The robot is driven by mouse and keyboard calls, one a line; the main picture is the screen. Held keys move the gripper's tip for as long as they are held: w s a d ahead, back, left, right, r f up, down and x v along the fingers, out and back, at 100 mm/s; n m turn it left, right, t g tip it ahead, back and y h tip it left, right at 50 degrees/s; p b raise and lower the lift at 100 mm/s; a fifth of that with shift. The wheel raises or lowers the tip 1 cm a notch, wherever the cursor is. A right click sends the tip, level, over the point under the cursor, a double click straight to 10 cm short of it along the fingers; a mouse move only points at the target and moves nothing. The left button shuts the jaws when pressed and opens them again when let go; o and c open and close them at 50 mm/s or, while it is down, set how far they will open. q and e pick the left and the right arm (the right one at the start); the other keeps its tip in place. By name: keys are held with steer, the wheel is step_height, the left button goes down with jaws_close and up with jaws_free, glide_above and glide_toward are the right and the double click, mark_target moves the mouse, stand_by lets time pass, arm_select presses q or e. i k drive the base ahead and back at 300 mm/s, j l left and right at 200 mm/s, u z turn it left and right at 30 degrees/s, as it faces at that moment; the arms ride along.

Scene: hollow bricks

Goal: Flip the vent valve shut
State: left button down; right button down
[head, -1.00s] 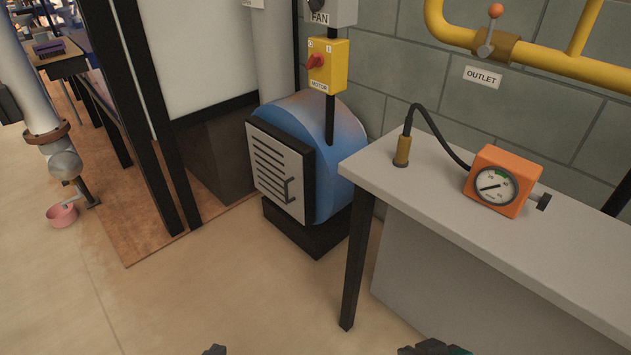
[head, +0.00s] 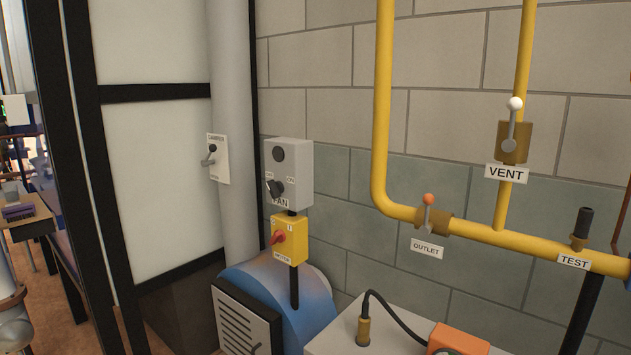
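The vent valve (head: 513,142) is a brass body on a vertical yellow pipe at the upper right of the head view. Its grey lever with a white ball knob (head: 514,104) points up, in line with the pipe. A white VENT label (head: 507,174) is just below it. Neither of my grippers shows in the head view now, so their state cannot be seen.
The outlet valve (head: 432,214), with an orange knob, sits lower left on the horizontal yellow pipe. A test stub (head: 582,228) stands at right. A grey bench (head: 340,338) with an orange gauge box (head: 458,340) is below. Fan box (head: 290,165) and yellow motor switch (head: 290,240) are left.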

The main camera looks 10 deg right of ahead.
mark_target(514, 104)
steer(key=z, duration=1.4)
